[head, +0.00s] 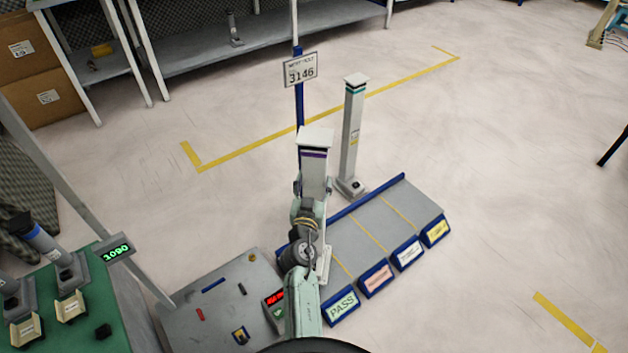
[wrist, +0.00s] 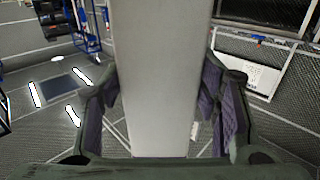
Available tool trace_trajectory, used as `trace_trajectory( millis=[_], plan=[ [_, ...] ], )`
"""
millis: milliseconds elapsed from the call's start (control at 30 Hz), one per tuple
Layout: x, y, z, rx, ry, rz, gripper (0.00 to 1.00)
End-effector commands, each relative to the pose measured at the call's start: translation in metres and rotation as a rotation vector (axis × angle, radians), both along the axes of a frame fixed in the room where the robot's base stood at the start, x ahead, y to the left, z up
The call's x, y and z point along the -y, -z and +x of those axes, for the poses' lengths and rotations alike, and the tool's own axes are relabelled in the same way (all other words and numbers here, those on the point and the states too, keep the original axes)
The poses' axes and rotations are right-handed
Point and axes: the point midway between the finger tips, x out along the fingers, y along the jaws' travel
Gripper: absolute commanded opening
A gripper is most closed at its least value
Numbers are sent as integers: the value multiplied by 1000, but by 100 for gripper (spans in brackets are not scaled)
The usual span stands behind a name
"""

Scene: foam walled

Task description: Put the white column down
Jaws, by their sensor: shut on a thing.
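A white column (head: 315,170) with a square cap and a purple band stands upright in my gripper (head: 312,192). In the wrist view the column (wrist: 162,80) fills the middle, with a dark padded finger on each side of it. My gripper is shut on it. My arm hides part of its lower end, which shows near the left end of a grey rack (head: 372,225). I cannot tell whether its foot touches anything. A second white column (head: 351,130) with a teal band stands upright on a grey foot at the rack's back edge.
The rack has yellow lane lines and several labelled fronts, with a PASS label (head: 342,305) leftmost. A grey table (head: 215,310) with small parts and a red display lies left. A blue post with a 3146 sign (head: 300,69) rises behind. Open floor lies to the right.

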Motion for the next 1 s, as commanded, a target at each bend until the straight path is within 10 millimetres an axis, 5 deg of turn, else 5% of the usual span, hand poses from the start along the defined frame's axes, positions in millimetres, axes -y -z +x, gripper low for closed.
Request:
trace_trajectory(
  millis=[200,667,700,1000],
  plan=[
    [0,21,1,7,-2,-2,0],
    [0,25,1,9,-2,0,0],
    [0,29,0,-2,0,0,59],
    [0,29,0,-2,1,0,76]
  ],
)
